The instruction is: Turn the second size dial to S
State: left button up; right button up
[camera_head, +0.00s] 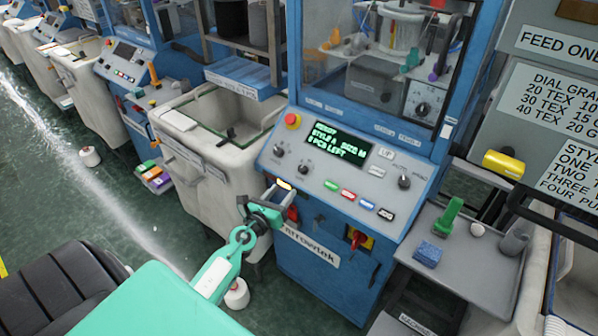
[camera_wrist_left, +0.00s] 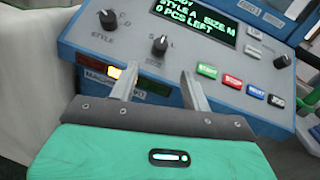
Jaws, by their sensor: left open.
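The blue knitting machine's sloped grey panel (camera_head: 330,175) carries two dark dials on its left part. The size dial (camera_wrist_left: 160,45), with S and L printed around it, is the nearer one; it also shows in the head view (camera_head: 302,170). The other dial (camera_wrist_left: 108,18) is to its upper left. The green display (camera_wrist_left: 200,20) reads style A, size M. My left gripper (camera_wrist_left: 158,76) is open and empty, its fingers below the size dial and apart from it. In the head view the left gripper (camera_head: 281,193) is at the panel's front left edge. My right gripper is out of view.
Coloured push buttons (camera_wrist_left: 232,81) lie right of the size dial. A red emergency button (camera_head: 292,120) is at the panel's upper left. A grey side tray (camera_head: 485,255) holds a blue sponge (camera_head: 428,254) and a green tool. A white bin (camera_head: 215,145) stands left of the machine.

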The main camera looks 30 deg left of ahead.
aim_at(301, 171)
pick_arm(q)
jog(key=w, duration=1)
jog(key=shift+w+a+f, duration=0.1)
jog(key=shift+w+a, duration=0.1)
jog(key=shift+a, duration=0.2)
jog(key=shift+w+b, duration=0.3)
jog(key=shift+w, duration=0.05)
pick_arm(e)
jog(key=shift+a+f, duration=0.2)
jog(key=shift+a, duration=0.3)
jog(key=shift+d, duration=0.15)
pick_arm(q)
jog(key=c, duration=1)
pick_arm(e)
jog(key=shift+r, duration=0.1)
